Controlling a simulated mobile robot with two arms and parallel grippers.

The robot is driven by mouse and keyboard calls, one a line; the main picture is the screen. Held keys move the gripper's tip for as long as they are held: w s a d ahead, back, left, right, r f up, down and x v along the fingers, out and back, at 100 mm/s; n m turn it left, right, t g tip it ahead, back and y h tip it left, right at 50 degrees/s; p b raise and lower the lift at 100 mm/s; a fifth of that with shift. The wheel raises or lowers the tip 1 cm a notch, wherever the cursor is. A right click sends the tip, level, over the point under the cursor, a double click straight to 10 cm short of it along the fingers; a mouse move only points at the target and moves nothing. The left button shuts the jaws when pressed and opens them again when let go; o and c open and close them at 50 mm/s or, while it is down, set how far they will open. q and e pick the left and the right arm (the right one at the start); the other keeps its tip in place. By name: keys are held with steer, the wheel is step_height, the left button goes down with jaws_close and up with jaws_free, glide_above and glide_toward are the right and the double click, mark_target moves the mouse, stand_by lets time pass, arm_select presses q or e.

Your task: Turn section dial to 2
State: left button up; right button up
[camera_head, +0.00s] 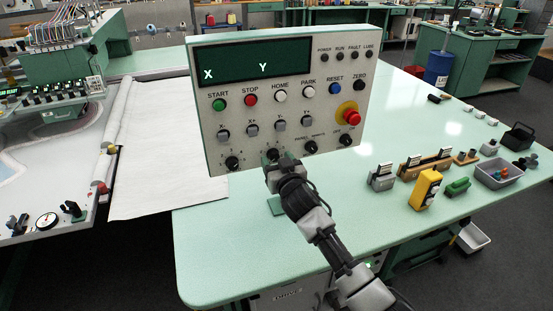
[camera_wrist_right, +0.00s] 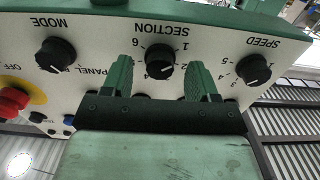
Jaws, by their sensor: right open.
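The section dial (camera_wrist_right: 160,58) is a black round knob with a white pointer line, set in the white control panel. In the wrist view it appears upside down under the SECTION label, with numbers around it. The exact number its pointer indicates is hard to read. My right gripper (camera_wrist_right: 160,75) is open, with one green finger on each side of the dial. I cannot tell whether the fingers touch it. In the head view the dial (camera_head: 273,154) shows at the tip of my right gripper (camera_head: 271,164), partly covered. My left gripper is out of view.
The speed dial (camera_head: 232,163) and mode dial (camera_head: 310,147) flank the section dial. Toggle switches, coloured buttons and a red emergency knob (camera_head: 351,117) sit above. Small tools and a grey tray (camera_head: 510,180) lie right on the green table (camera_head: 300,270); its front is largely clear.

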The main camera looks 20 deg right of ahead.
steer(key=shift+w, duration=0.35)
steer(key=c, duration=0.9)
steer(key=shift+m, duration=0.3)
steer(key=m, duration=0.3)
steer(key=m+p, duration=0.1)
steer(key=m, duration=0.5)
